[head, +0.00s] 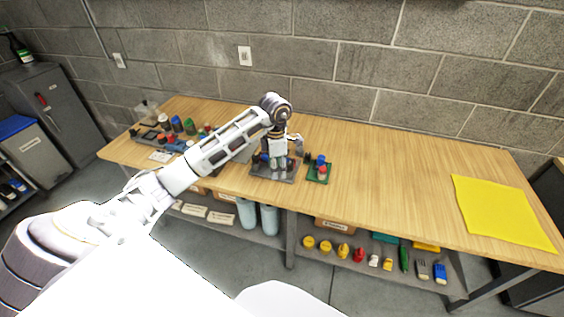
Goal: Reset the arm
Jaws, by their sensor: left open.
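My left arm comes in from the left and reaches over the wooden table (390,165). My left gripper (278,165) points down over a dark grey tray (262,175) near the table's middle. The gripper is open. Small dark and coloured items stand in the tray around it; the gripper partly hides them, and I cannot tell whether it touches any. A small green tray (314,176) with red and blue pieces lies just right of it. My right gripper is not in view.
A yellow sheet (503,212) lies at the table's right end. Several bottles and jars (177,124) stand at the back left. The table between the green tray and the yellow sheet is clear. A lower shelf (345,262) holds several small items. A block wall (350,60) stands behind.

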